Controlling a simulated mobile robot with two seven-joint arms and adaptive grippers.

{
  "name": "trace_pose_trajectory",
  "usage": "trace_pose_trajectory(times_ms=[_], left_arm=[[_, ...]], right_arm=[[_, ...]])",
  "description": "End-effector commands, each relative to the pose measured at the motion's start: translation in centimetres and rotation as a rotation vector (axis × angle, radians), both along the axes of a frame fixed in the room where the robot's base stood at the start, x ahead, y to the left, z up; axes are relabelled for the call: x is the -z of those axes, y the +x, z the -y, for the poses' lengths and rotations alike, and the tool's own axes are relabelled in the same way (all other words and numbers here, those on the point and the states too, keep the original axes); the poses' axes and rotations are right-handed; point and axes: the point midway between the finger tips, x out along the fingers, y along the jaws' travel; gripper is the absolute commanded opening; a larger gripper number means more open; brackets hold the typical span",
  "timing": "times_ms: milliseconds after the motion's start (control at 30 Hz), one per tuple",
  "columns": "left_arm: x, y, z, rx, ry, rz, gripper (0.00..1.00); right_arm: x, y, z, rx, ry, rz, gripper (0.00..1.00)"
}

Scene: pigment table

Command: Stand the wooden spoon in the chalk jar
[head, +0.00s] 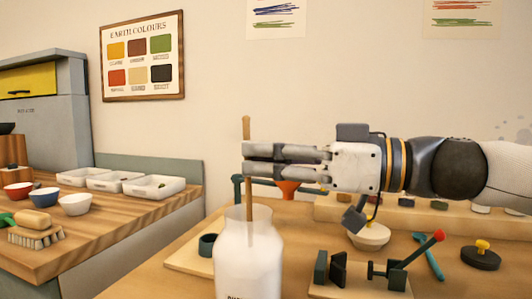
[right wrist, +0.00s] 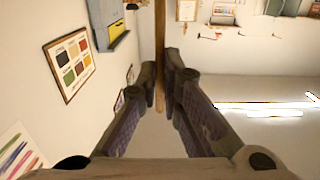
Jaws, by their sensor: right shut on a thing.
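The wooden spoon (head: 249,200) stands nearly upright in my right gripper (head: 246,161), which is shut on its handle. It also shows in the right wrist view as a brown stick (right wrist: 160,50) between the fingers (right wrist: 160,84). A whitish jar (head: 248,262) stands directly below the gripper in the head view; its label is cut off by the lower edge. The spoon's lower part overlaps the jar's mouth and seems to be inside the opening, but how deep it reaches is unclear. My left gripper is not in view.
Right of the jar are a dark green clamp-like tool (head: 365,273) with a red knob, a blue tool (head: 428,257) and a black disc with a yellow knob (head: 481,254). A dark green cup (head: 207,245) stands left.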

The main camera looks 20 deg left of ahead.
Motion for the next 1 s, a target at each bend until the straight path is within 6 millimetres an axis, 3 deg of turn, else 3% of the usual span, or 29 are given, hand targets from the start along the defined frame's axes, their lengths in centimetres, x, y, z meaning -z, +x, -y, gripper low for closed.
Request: trace_pose_trajectory(times_ms=[333, 367, 433, 733, 867, 1000], left_arm=[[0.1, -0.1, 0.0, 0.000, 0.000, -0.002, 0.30], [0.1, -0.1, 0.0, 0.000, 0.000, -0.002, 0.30], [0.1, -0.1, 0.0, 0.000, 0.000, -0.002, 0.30], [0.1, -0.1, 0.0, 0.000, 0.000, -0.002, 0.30], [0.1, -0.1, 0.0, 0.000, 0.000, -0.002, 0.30], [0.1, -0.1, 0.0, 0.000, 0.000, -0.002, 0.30]], right_arm=[[0.1, 0.0, 0.0, 0.000, 0.001, 0.002, 0.00], [0.1, 0.0, 0.0, 0.000, 0.001, 0.002, 0.13], [0.1, 0.0, 0.0, 0.000, 0.000, 0.002, 0.29], [0.1, 0.0, 0.1, 0.000, 0.000, 0.001, 0.30], [0.1, 0.0, 2.0, 0.002, 0.002, 0.001, 0.30], [0.0, -0.2, 6.0, 0.004, 0.003, 0.003, 0.30]])
